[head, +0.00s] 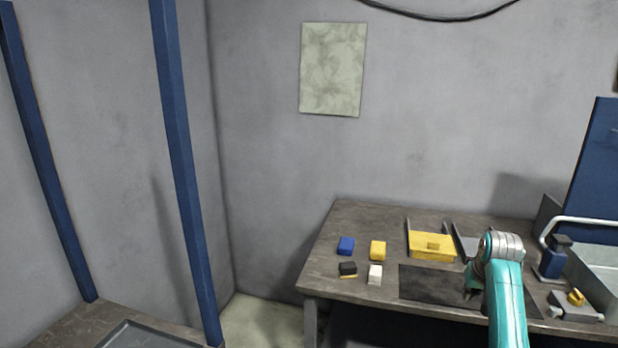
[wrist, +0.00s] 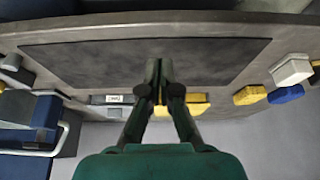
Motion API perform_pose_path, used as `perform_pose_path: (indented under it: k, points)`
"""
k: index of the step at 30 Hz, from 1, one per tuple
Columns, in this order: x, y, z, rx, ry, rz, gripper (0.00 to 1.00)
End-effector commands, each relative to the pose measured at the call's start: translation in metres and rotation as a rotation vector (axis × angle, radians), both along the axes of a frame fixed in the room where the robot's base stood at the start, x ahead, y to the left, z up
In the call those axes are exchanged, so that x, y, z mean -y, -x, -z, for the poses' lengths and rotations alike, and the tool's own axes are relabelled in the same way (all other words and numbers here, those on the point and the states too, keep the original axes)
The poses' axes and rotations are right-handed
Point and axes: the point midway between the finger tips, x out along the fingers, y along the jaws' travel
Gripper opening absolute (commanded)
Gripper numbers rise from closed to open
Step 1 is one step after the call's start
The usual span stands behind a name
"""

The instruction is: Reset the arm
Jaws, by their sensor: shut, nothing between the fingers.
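My arm (head: 507,300), teal with a grey joint, rises at the right of the head view in front of the workbench (head: 345,225). My gripper (wrist: 159,72) shows in the wrist view with its two dark fingers together, shut and empty. It points over the dark mat (wrist: 90,58) on the bench. In the head view the gripper is mostly hidden by the arm, and the mat (head: 430,283) lies just left of it. No held object shows in either view.
Blue (head: 346,245), yellow (head: 377,250), black-and-yellow (head: 348,269) and white (head: 375,274) blocks stand left of the mat. A yellow box (head: 432,247) stands behind it.

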Motion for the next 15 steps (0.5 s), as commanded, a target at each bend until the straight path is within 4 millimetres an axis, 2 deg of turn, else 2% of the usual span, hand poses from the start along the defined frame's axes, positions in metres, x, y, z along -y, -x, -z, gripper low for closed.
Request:
perform_pose_path:
  k: [1,5,8,15]
  points:
    - [-0.005,0.004,0.016,0.005,0.002,-0.003,0.00]
    - [-0.019,0.015,0.057,0.036,0.010,-0.012,0.00]
    - [-0.035,0.028,0.095,0.070,0.020,-0.021,0.00]
    - [-0.072,0.074,0.175,0.156,0.043,-0.045,0.00]
